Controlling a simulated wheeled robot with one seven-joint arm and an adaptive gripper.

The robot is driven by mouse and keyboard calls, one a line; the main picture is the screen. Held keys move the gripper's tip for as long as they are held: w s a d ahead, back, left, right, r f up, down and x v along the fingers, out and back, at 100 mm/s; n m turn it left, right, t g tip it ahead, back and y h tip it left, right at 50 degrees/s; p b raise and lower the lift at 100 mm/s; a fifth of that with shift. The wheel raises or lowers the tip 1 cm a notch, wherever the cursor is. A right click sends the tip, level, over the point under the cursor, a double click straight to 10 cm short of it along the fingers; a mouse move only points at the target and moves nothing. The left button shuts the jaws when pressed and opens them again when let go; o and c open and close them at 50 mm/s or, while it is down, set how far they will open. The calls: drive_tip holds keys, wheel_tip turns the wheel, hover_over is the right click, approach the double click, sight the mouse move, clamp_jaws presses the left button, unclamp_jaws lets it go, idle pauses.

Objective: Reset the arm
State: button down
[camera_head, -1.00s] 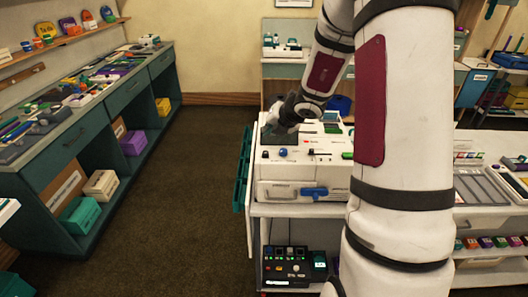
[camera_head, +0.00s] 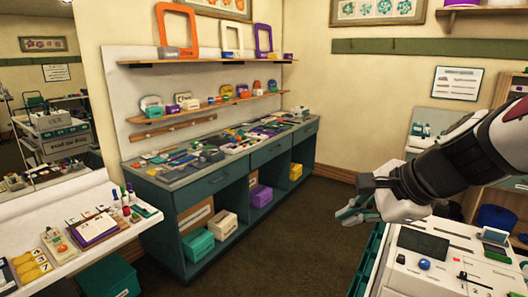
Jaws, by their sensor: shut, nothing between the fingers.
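My gripper (camera_head: 352,213) is at the right of the head view, at the end of my white and black arm. It hangs in the air near the left edge of a white machine (camera_head: 446,277) with a dark screen and a blue knob. Its fingers are shut with nothing between them. It holds nothing, and no object touches the fingertips as far as I can see.
A teal workbench (camera_head: 222,181) with many small items runs along the wall under shelves (camera_head: 200,60). A white table (camera_head: 75,240) with bottles and cards stands at the left. The dark carpet (camera_head: 305,225) between them is open.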

drive_tip(key=s+d+n+g+h, duration=0.1)
drive_tip(key=s+n+h, duration=0.3)
drive_tip(key=s+n, duration=1.1)
drive_tip(key=shift+s+d+r+n+b, duration=0.2)
drive_tip(key=shift+s+d+n+b, duration=0.2)
drive_tip(key=shift+d+n, duration=0.45)
